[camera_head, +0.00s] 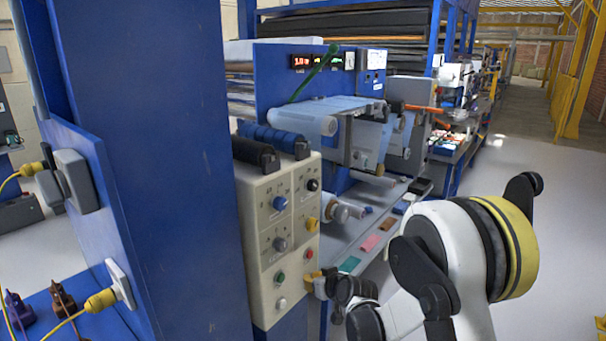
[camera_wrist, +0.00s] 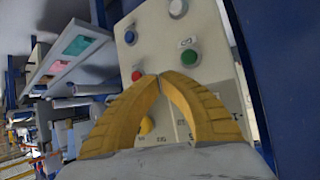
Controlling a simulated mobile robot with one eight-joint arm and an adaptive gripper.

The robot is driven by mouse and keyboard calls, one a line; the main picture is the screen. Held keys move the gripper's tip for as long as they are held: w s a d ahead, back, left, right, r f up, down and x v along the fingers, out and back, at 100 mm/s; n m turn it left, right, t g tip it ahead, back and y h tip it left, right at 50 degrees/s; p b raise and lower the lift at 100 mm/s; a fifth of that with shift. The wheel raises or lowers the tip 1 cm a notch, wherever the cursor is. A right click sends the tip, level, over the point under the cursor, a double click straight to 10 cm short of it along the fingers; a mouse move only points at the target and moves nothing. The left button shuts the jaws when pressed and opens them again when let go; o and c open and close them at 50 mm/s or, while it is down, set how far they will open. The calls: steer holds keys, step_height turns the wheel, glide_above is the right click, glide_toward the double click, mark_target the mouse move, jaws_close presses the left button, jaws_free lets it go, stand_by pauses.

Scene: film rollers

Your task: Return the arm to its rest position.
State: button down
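My gripper (camera_wrist: 158,77) shows its two yellow fingers in the wrist view, with the tips together and nothing seen between them. They are in front of a beige control panel (camera_wrist: 207,25). A red button (camera_wrist: 136,75) is just left of the tips and a green button (camera_wrist: 190,57) just right. I cannot tell if the tips touch the panel. In the head view my gripper (camera_head: 312,281) is by the lower right edge of the panel (camera_head: 255,250). My white arm with its yellow band is bent at the lower right.
A blue column (camera_head: 175,150) fills the left foreground, with yellow-plugged cables beside it. Film rollers (camera_head: 300,120) and a grey shelf with coloured pieces (camera_head: 370,242) stand behind the panel. Open floor (camera_head: 540,190) lies to the right, bounded by a yellow frame (camera_head: 575,95).

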steer(key=s+d+r+m+g+h, duration=0.1)
steer(key=s+d+r, duration=0.3)
steer(key=s+r, duration=0.3)
steer(key=s+d+r+m+h, duration=0.1)
steer(key=s+d+r, duration=0.3)
steer(key=s+r, duration=0.3)
steer(key=s+d+r+m+g+h, duration=0.1)
steer(key=s+d, duration=0.3)
steer(key=s, duration=0.7)
steer(key=s+d+r+m+g+h, duration=0.1)
steer(key=s+d, duration=0.4)
steer(key=s, duration=0.7)
steer(key=shift+m+h, duration=0.3)
steer(key=shift+h, duration=0.2)
steer(key=shift+r, duration=0.1)
